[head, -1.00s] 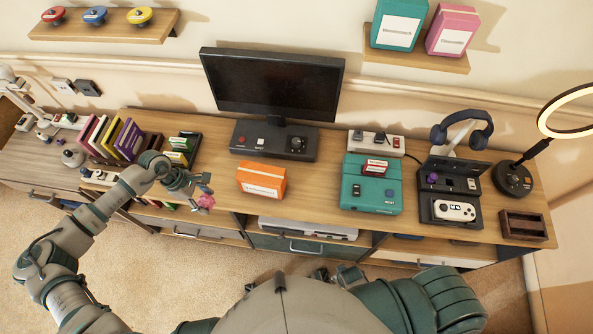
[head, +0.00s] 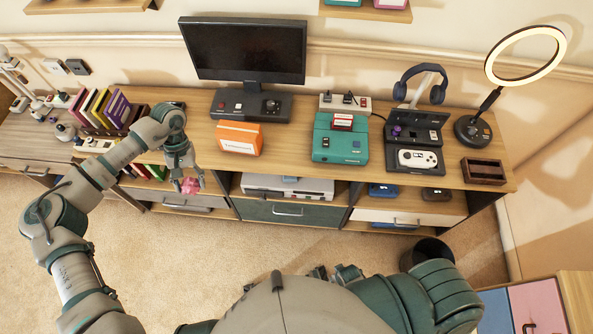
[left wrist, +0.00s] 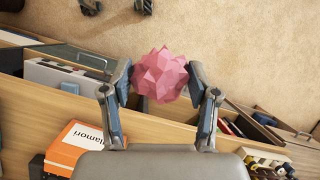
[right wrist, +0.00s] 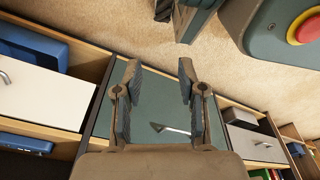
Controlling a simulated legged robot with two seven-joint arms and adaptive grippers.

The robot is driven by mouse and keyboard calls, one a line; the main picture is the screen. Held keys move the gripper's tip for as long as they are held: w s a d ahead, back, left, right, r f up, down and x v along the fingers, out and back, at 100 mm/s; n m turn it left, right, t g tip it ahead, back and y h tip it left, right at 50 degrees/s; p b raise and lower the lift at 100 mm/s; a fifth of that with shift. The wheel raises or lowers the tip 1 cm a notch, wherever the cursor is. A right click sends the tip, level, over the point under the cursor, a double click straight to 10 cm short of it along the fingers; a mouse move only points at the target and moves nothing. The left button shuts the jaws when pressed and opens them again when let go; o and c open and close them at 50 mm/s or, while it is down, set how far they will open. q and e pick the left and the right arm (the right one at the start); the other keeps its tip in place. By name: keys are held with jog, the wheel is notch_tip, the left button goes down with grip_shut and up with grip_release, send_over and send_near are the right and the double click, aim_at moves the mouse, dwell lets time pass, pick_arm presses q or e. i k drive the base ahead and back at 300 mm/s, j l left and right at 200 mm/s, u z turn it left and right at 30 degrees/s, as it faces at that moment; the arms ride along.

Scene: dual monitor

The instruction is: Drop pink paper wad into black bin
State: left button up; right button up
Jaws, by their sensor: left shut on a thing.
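The pink paper wad (head: 190,186) is a crumpled ball held in my left gripper (head: 187,178), in front of the desk's left part. The left wrist view shows the wad (left wrist: 160,75) pinched between both fingers of the left gripper (left wrist: 157,80). The black bin (head: 428,251) stands on the floor at the right in the head view, partly hidden behind my own body. The wad is well to the left of the bin. My right gripper (right wrist: 158,80) is open and empty in the right wrist view, before a dark green drawer front.
The long wooden desk (head: 290,165) carries a monitor (head: 245,50), an orange box (head: 239,137), a teal console (head: 340,140) and a ring lamp (head: 475,130). Drawers and open shelves lie below. The carpet (head: 260,245) before the desk is clear. A cabinet (head: 540,305) stands at the lower right.

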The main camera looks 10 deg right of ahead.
aim_at(414, 257)
jog(key=k+z, duration=0.15)
jog(key=z, duration=1.3)
